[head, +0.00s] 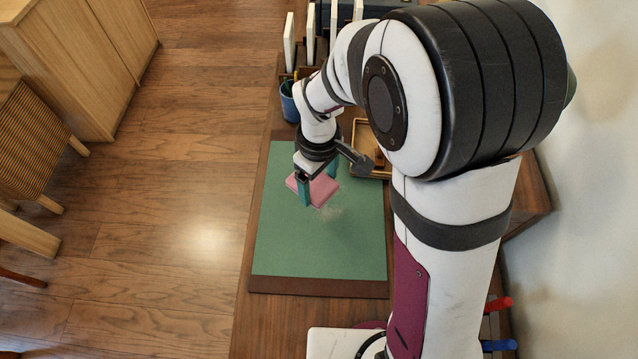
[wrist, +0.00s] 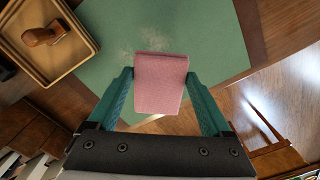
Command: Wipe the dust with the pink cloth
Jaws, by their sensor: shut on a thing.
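The pink cloth (head: 318,188) is a small folded block. My gripper (head: 318,180) is shut on it, with one teal finger on each side. In the wrist view the cloth (wrist: 160,83) sits between the two teal fingertips (wrist: 158,88). The dust (head: 333,211) is a pale, speckled patch on the green mat (head: 300,250), just below and to the right of the cloth in the head view. In the wrist view dust (wrist: 150,47) shows around the cloth's far edge. I cannot tell whether the cloth touches the mat.
A wooden tray (wrist: 74,66) holding a brown stamp-like object (wrist: 46,35) lies beside the mat. A blue cup (head: 289,101) and upright white books (head: 289,42) stand beyond the mat. The near part of the mat is clear. The desk's left edge drops to the floor (head: 180,200).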

